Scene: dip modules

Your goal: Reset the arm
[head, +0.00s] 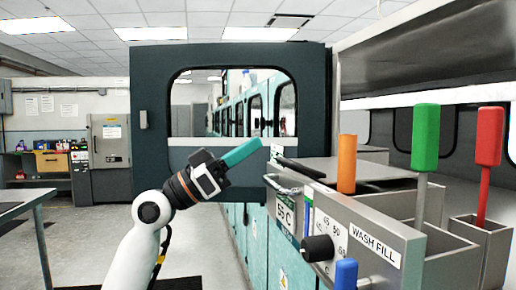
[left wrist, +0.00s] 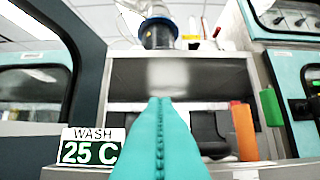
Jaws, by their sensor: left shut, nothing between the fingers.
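My left gripper (head: 241,153) is raised in the middle of the head view, with its teal fingers pointing up and to the right. The fingers are shut with nothing between them. In the left wrist view the closed fingers (left wrist: 160,130) fill the lower middle. The gripper is left of the wash module and apart from the orange handle (head: 347,163). My right gripper is not in either view.
The steel wash module (head: 372,230) at right has a black knob (head: 318,248), a blue handle (head: 346,274), a green handle (head: 426,137) and a red handle (head: 489,136). A sign reading 25 C (left wrist: 90,152) stands nearby.

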